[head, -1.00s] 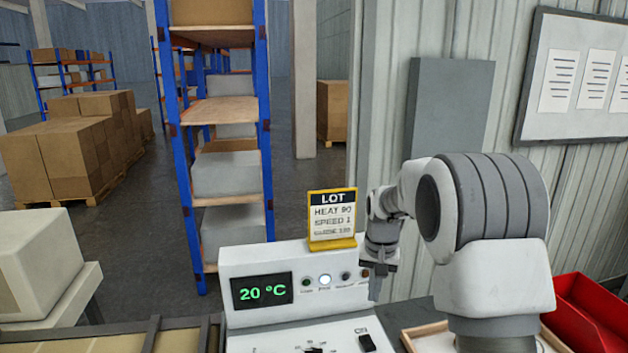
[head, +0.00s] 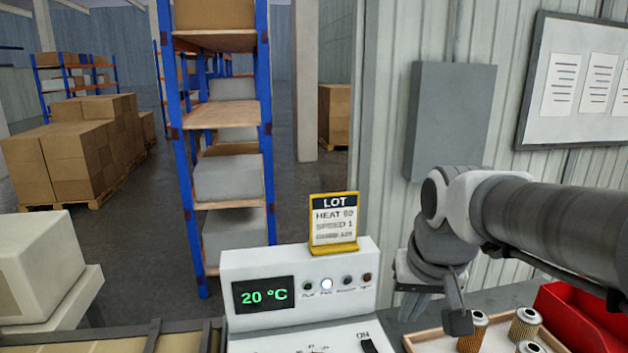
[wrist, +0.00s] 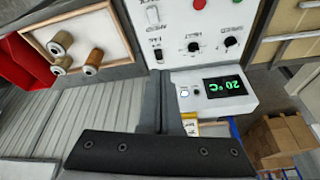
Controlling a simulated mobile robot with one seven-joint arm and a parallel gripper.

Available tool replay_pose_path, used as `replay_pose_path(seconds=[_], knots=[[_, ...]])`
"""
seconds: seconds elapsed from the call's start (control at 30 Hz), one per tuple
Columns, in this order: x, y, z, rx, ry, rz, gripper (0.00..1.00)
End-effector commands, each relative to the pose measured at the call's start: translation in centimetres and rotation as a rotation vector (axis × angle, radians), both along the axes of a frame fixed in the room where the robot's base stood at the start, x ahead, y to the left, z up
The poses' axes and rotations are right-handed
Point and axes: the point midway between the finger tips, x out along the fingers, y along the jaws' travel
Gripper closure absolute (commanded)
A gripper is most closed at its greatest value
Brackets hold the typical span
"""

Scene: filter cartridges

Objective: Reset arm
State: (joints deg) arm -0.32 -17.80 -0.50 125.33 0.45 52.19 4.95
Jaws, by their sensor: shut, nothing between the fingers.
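My gripper (head: 457,318) hangs at the right of the head view, just right of the control box and by the left edge of the cartridge tray. Its fingers (wrist: 166,85) are together with nothing between them in the wrist view. My arm reaches in from the right edge of the head view. Several filter cartridges (head: 525,326) stand in a wooden-rimmed tray (head: 412,340), and they also show in the wrist view (wrist: 62,42).
The control box (head: 236,262) has a green display (head: 263,295) reading 20 °C. A yellow-framed LOT card (head: 334,222) stands on top. A red bin (head: 570,315) is beyond the tray. A grey wall box (head: 452,120) is behind my arm.

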Motion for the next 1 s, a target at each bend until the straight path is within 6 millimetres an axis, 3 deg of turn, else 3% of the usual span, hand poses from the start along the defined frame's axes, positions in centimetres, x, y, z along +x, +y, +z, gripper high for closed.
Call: replay_pose_path(seconds=[0.3,0.5,1.0], knots=[[-7.1,0.0,0.0,-0.027,-0.089,0.051,1.00],[-9.9,0.0,-0.8,-0.041,-0.126,0.074,1.00],[-10.9,0.0,-1.2,-0.046,-0.138,0.084,1.00]])
